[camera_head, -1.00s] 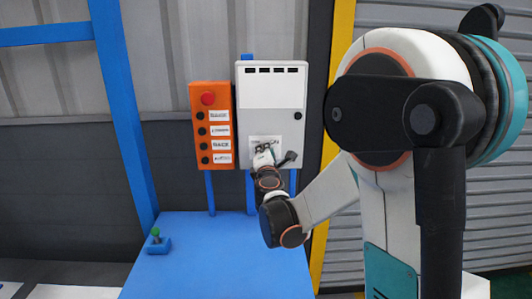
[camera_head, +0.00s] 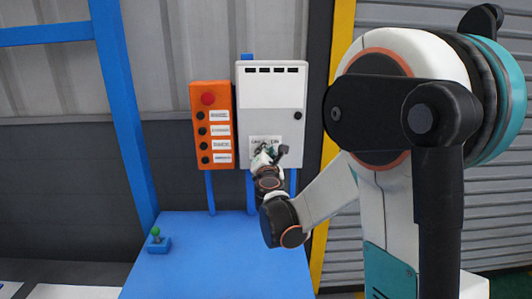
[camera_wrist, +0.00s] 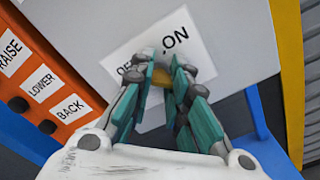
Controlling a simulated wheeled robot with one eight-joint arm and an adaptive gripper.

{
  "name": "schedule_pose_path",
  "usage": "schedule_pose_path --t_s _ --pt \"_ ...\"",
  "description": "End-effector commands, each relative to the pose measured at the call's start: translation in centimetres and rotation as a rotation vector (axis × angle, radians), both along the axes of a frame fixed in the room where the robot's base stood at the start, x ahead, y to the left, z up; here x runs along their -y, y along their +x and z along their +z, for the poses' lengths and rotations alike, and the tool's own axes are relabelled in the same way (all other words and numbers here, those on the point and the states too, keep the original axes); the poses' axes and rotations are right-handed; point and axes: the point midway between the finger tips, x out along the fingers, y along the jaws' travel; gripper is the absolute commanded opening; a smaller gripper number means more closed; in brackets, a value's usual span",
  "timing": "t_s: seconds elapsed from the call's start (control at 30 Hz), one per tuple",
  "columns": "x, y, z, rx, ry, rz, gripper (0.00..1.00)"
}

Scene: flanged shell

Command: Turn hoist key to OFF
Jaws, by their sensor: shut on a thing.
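The hoist key switch sits on a white label plate (camera_wrist: 188,38) marked OFF on the left and ON on the right, on the lower front of the white cabinet (camera_head: 271,95). In the wrist view the camera is rolled, so the plate looks tilted. My gripper (camera_wrist: 168,85) has its teal fingers closed in front of the plate's lower middle, around a small yellowish piece (camera_wrist: 155,95), which I take to be the key. The fingers hide most of the key and part of the OFF text, so its exact angle cannot be told.
An orange control box (camera_head: 211,128) with a red button and several labelled black buttons stands directly left of the cabinet. A yellow post (camera_head: 336,100) stands right of the cabinet.

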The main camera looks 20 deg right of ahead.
Motion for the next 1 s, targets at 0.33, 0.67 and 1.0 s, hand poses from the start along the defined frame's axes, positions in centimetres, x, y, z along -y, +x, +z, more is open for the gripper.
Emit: schedule_pose_path --t_s 0.33,0.67,1.0 --pt "-0.2 -0.1 -0.2 0.001 0.004 0.005 0.47" --pt "-0.1 -0.1 -0.1 0.001 0.002 0.001 0.47" --pt "-2.0 -4.5 -0.1 0.001 0.002 0.003 0.47"
